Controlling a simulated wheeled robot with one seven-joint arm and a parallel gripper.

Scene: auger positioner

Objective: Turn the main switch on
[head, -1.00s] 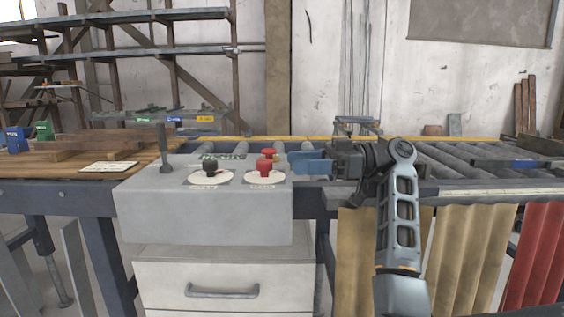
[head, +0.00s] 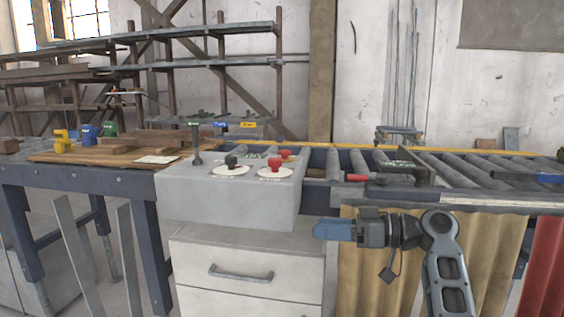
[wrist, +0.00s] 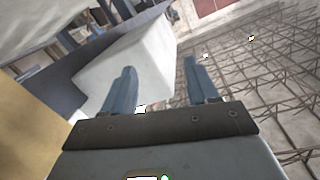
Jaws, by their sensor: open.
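A grey control box (head: 228,205) stands at the left end of the roller conveyor. Its top carries a dark upright lever (head: 196,145), a black knob (head: 231,161) on a white round plate and a red knob (head: 275,164) on another. A second red knob (head: 286,155) with yellow on it sits behind. Which of these is the main switch I cannot tell. My gripper (head: 322,229) is to the right of the box and below its top, pointing left, touching none of the controls. In the wrist view my gripper (wrist: 158,66) has its blue fingers apart with nothing between them.
A white drawer cabinet (head: 245,272) stands under the box. The roller conveyor (head: 365,162) runs right, with tan curtains (head: 490,255) below it. A small red-handled part (head: 357,178) lies at the conveyor's near edge. A table with wooden boards (head: 100,155) is at the left.

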